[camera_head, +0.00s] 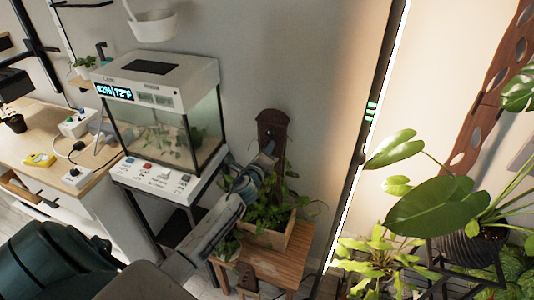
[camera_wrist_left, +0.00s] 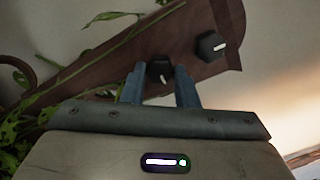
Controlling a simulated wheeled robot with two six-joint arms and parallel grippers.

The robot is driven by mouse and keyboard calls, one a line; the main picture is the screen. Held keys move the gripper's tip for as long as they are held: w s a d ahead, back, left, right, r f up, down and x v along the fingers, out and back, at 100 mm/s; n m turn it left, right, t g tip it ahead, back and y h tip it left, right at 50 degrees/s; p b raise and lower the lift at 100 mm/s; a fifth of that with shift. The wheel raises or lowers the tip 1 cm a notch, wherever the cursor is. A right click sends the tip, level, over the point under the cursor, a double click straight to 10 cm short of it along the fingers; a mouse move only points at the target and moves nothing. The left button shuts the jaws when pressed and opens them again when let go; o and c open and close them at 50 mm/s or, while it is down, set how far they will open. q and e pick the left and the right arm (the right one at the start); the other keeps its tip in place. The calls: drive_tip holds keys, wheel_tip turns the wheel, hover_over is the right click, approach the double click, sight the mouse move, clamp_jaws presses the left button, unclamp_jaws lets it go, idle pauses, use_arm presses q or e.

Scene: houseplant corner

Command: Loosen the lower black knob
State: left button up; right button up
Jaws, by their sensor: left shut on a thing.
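A brown upright post (camera_head: 273,120) stands in a planter by the wall, with vines at its foot. In the left wrist view the post (camera_wrist_left: 105,82) runs diagonally and carries two black knobs with white marks. My left gripper (camera_head: 267,151) reaches the post from the front. In the wrist view its fingers sit on either side of the lower black knob (camera_wrist_left: 160,70) and are shut on it. The upper black knob (camera_wrist_left: 210,46) is free, nearer the post's end. The lower knob is hidden by my gripper in the head view. My right gripper is not in view.
The wooden planter box (camera_head: 268,239) stands on a small wooden stool (camera_head: 292,262). A glass terrarium (camera_head: 160,110) on a stand is to the left. Large leafy plants (camera_head: 440,215) fill the right side. A thin dark vertical pole (camera_head: 371,110) stands between.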

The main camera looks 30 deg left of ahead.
use_arm(q)
drive_tip(key=n+b, duration=1)
drive_tip(key=n, duration=0.8)
drive_tip(key=shift+n+b, duration=0.3)
idle(0.4)
drive_tip(key=o, duration=1)
drive_tip(key=shift+r, duration=0.1)
